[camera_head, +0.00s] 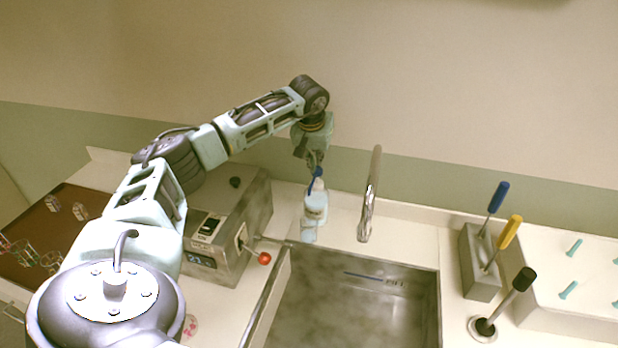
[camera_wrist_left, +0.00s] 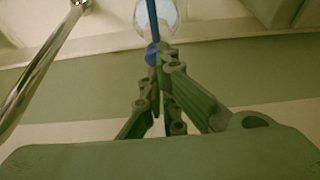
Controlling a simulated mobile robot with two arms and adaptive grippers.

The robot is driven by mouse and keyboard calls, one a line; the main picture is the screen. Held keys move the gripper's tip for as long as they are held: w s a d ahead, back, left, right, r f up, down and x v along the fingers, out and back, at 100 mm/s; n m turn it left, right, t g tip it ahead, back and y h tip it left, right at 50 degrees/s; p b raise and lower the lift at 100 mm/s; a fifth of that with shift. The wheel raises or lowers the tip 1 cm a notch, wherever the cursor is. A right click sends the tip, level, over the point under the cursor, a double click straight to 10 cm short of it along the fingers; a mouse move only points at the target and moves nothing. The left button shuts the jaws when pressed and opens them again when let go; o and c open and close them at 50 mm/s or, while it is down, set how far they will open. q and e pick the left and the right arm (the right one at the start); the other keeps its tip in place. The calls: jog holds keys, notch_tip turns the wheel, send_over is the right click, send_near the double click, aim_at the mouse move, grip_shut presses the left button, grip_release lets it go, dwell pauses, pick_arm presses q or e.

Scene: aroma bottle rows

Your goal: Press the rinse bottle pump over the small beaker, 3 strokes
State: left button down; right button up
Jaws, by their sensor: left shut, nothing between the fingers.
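The rinse bottle (camera_head: 316,206), pale with a blue pump head (camera_head: 317,184), stands upright on the counter between the grey machine and the faucet. A small pale clear vessel, probably the small beaker (camera_head: 308,234), is just in front of it by the sink corner. My left gripper (camera_head: 316,168) points down right above the pump head; its fingers are shut and empty. In the left wrist view the shut fingertips (camera_wrist_left: 164,52) overlap the blue pump head (camera_wrist_left: 151,54), with the round bottle (camera_wrist_left: 158,15) beyond. I cannot tell whether they touch. My right gripper is not in view.
The faucet (camera_head: 370,195) rises close to the right of the bottle, behind the steel sink (camera_head: 350,318). A grey machine (camera_head: 235,225) with a red-knobbed lever (camera_head: 264,258) stands at left. A tool block (camera_head: 480,270) is at right.

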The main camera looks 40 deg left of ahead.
pick_arm(q)
jog(key=shift+r, duration=0.1)
notch_tip(320, 180, up, 6)
jog(key=p, duration=0.5)
dwell(0.7)
